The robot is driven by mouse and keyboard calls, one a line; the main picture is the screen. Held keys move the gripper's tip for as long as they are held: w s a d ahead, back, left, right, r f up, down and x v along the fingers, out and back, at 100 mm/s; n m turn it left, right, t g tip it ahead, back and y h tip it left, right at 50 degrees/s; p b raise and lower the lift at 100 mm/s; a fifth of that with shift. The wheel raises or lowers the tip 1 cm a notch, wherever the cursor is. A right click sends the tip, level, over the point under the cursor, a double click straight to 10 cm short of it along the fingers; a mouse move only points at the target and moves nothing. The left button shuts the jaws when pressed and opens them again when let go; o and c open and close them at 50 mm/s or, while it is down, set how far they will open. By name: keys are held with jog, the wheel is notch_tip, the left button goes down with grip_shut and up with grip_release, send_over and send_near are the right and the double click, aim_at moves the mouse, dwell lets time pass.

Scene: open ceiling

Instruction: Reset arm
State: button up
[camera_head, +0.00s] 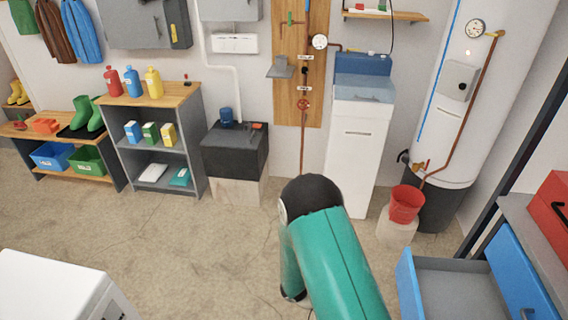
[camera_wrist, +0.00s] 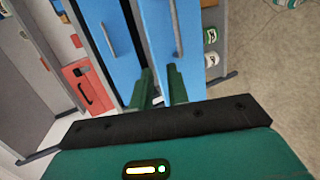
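My arm, with a green link and a black rounded joint, rises from the bottom middle of the head view; my gripper is out of that view. In the wrist view my gripper (camera_wrist: 160,88) shows two dark green fingers with a gap between them. They point toward blue drawer fronts (camera_wrist: 162,30) with grey handles. Blue surface and a small white piece show in the gap. Whether a finger touches the blue panel is unclear. In the head view a blue-fronted drawer (camera_head: 455,292) stands pulled out at the lower right, and its visible interior looks empty.
A red toolbox (camera_head: 552,215) sits on the grey cabinet at the right; it also shows in the wrist view (camera_wrist: 88,88). A red bucket (camera_head: 405,204) stands before the white water tank (camera_head: 470,80). Shelves (camera_head: 152,150) line the back wall. Floor at left-centre is clear.

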notch_tip(320, 180, up, 22)
jog(key=a+t+y, duration=0.2)
jog(key=a+y, duration=0.1)
jog(key=y, duration=0.5)
jog(key=s+a+r+n+t+y, duration=0.1)
jog(key=s+r+t+y, duration=0.1)
jog(key=r, duration=0.7)
jog(key=s+a+r+n+t+y, duration=0.2)
jog(key=s+r+t, duration=0.3)
jog(key=r, duration=0.3)
jog(key=shift+r+t+y, duration=0.4)
jog(key=shift+y, duration=0.1)
jog(key=shift+d, duration=0.15)
